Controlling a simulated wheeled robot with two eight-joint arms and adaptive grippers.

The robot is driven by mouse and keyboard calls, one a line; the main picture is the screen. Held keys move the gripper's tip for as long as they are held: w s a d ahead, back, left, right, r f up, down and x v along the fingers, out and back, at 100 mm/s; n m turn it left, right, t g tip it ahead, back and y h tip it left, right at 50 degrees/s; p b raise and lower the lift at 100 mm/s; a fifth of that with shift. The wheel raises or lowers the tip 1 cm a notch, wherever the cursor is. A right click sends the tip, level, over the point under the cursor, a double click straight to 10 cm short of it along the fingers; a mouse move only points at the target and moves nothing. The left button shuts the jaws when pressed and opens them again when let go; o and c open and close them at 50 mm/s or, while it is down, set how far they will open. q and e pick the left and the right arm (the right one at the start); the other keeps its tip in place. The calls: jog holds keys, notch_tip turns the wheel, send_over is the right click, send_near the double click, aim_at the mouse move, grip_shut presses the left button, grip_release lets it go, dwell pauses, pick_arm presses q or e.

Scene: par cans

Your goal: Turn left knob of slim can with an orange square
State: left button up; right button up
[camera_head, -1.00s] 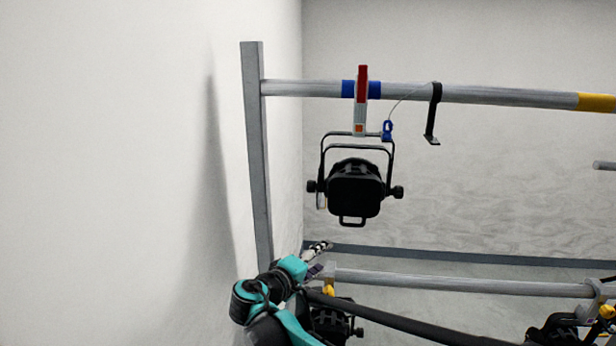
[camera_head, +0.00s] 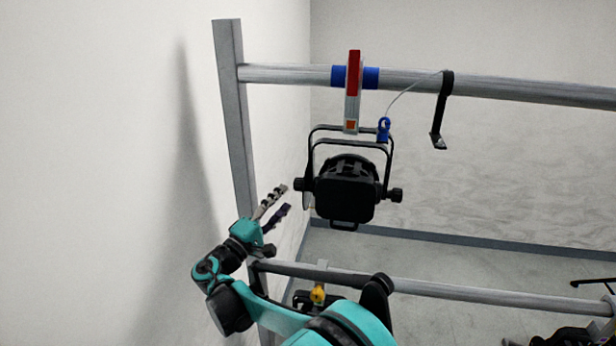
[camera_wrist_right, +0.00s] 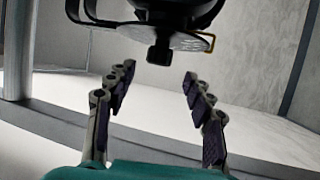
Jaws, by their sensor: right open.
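The black can (camera_head: 345,192) hangs in its yoke from the upper bar. Its clamp (camera_head: 353,95) is red and white with a small orange square (camera_head: 351,125). The left knob (camera_head: 299,184) sticks out from the yoke's left side, and a right knob (camera_head: 396,195) from the other. My right gripper (camera_head: 284,198) is open and empty, just left of the left knob in the head view. In the right wrist view, the left knob (camera_wrist_right: 160,53) shows beyond the gap between the open fingertips (camera_wrist_right: 159,85), apart from them. My left gripper is not in view.
The upper bar (camera_head: 290,76) has blue bands by the clamp and a black hook (camera_head: 444,110) to the right. A grey post (camera_head: 233,120) stands left of the can. A lower bar (camera_head: 470,294) carries more fixtures. A white wall lies to the left.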

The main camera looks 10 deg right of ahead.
aim_at(297, 185)
jog(key=x, duration=0.7)
jog(key=shift+w+d+r, duration=0.1)
jog(key=shift+w+d, duration=0.1)
jog(key=shift+w, duration=0.05)
jog(key=c, duration=1.2)
